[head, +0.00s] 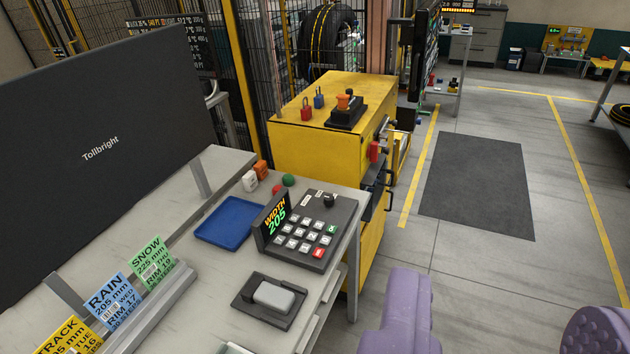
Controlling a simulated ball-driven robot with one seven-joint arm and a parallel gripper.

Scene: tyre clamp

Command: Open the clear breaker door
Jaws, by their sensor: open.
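I cannot make out a clear breaker door in this view. A yellow cabinet (310,148) stands beyond the desk. Its right side, seen at a steep angle, carries a red part (374,152) and dark fittings (375,185); their details are too small to tell. Two lavender parts of mine show at the bottom right, which look like the spread fingers of my gripper (498,322). The gap between them is wide and holds only bare floor. They are to the right of the desk and in front of the cabinet, apart from both.
The desk (215,290) holds a large dark monitor (100,150), a keypad (305,228), a blue tray (230,220) and label cards (110,295). A black mesh fence (270,50) stands behind. The floor around the dark mat (478,185) is free.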

